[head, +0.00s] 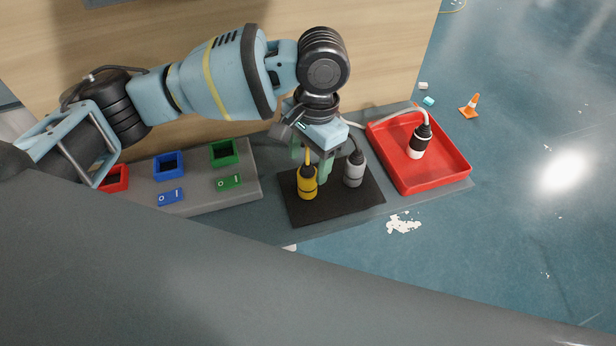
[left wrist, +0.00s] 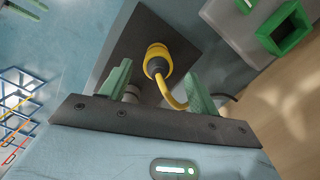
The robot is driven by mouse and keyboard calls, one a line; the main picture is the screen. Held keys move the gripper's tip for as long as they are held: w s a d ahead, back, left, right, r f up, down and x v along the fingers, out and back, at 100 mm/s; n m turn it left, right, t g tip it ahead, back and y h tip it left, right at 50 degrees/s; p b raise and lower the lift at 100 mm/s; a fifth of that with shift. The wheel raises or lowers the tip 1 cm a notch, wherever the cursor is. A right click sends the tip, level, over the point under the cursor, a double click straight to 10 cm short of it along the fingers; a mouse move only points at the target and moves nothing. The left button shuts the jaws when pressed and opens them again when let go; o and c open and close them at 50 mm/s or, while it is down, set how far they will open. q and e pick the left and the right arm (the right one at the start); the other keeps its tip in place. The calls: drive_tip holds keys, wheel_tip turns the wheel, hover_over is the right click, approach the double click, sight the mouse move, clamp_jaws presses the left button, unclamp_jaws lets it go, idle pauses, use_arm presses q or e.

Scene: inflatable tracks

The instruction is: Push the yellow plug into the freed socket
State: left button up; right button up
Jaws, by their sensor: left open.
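The yellow plug (head: 307,183) stands on a dark mat (head: 335,206), its yellow cable rising from its top. My left gripper (head: 312,162) is open and points down over the mat, close to the yellow plug. In the left wrist view the yellow plug (left wrist: 157,61) shows between and beyond the open green fingers (left wrist: 160,88), with no clear contact. Three square sockets, red (head: 116,178), blue (head: 169,164) and green (head: 224,152), sit on a grey board (head: 205,198). Blue and green look empty; the red one is partly hidden. My right gripper is out of view.
A grey plug (head: 354,171) stands on the mat right of the yellow one. A black-and-white plug (head: 419,142) is in the red tray (head: 443,182). Blue (head: 171,197) and green (head: 229,182) switches lie before their sockets. A wooden surface (head: 385,50) rises behind.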

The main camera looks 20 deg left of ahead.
sight(307, 175)
use_arm(q)
drive_tip(key=shift+s+a+f, duration=0.1)
drive_tip(key=shift+s+f, duration=0.1)
drive_tip(key=shift+f, duration=1.15)
drive_tip(key=shift+s+a+f, duration=0.1)
drive_tip(key=shift+s+f, duration=0.1)
drive_tip(key=shift+f, duration=1.1)
drive_tip(key=shift+d, duration=0.1)
drive_tip(key=c, duration=1.1)
drive_tip(key=shift+r, duration=0.1)
drive_tip(key=shift+r, duration=0.45)
drive_tip(key=r, duration=0.1)
drive_tip(key=d+r, duration=0.1)
drive_tip(key=shift+s+r, duration=0.2)
drive_tip(key=shift+r, duration=0.15)
drive_tip(key=s+d+r, duration=0.1)
drive_tip(key=s+d, duration=0.6)
drive_tip(key=d, duration=0.6)
drive_tip(key=shift+s, duration=0.3)
